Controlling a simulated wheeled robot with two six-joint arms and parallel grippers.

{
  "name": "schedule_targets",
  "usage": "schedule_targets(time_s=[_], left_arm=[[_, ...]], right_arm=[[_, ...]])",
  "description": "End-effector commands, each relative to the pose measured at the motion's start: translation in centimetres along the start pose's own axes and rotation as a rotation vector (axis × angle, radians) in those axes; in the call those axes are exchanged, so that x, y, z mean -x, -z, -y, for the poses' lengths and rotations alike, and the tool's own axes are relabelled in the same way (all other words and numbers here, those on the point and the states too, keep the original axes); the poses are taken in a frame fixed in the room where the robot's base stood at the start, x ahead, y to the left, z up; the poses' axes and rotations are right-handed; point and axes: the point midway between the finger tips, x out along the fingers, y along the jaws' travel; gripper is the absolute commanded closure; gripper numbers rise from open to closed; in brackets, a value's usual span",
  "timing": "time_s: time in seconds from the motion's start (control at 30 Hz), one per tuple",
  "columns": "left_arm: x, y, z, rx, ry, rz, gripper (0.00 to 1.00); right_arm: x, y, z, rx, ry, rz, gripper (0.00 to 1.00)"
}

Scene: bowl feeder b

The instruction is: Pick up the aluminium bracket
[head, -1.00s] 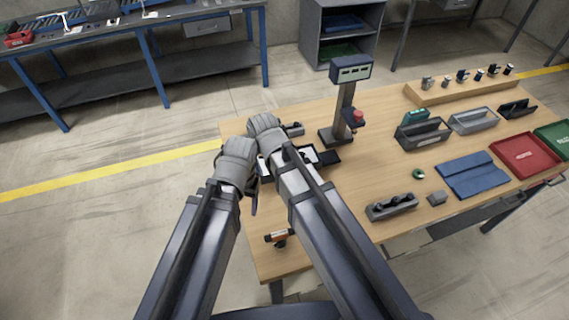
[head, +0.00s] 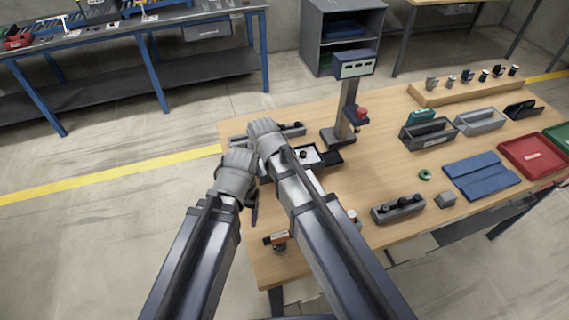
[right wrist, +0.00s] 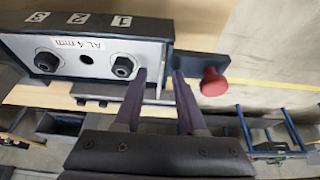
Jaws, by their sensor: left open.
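The aluminium bracket (right wrist: 85,60), a pale plate marked "AL 4 mm", sits on a dark numbered fixture (right wrist: 150,27) in the right wrist view. Two black knobs stand on its face, and a thin pale upright edge shows at its right end. My right gripper (right wrist: 160,74) is open, with one finger on each side of that thin edge and gaps visible. In the head view the plate (head: 312,151) shows only partly behind my right arm, and the right fingers are hidden. My left gripper (head: 254,208) is open and empty, near the bench's left edge.
A small orange-labelled item (head: 277,239) is near the front left.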

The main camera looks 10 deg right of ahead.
Motion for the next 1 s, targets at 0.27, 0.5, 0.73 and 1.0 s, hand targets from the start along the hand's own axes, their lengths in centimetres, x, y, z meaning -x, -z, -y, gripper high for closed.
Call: schedule_targets(time_s=[0.27, 0.5, 0.73, 1.0], left_arm=[[0.06, 0.0, 0.01, 0.0, 0.0, 0.0, 0.29], [0.06, -0.01, 0.01, 0.0, 0.0, 0.0, 0.29], [0.06, 0.0, 0.0, 0.0, 0.0, 0.0, 0.29], [0.06, 0.0, 0.01, 0.0, 0.0, 0.0, 0.29]], right_arm=[[0.07, 0.0, 0.01, 0.0, 0.0, 0.0, 0.85], [0.06, 0.0, 0.01, 0.0, 0.0, 0.0, 1.0], [0.06, 0.0, 0.01, 0.0, 0.0, 0.0, 1.0], [0.06, 0.0, 0.02, 0.0, 0.0, 0.0, 1.0]])
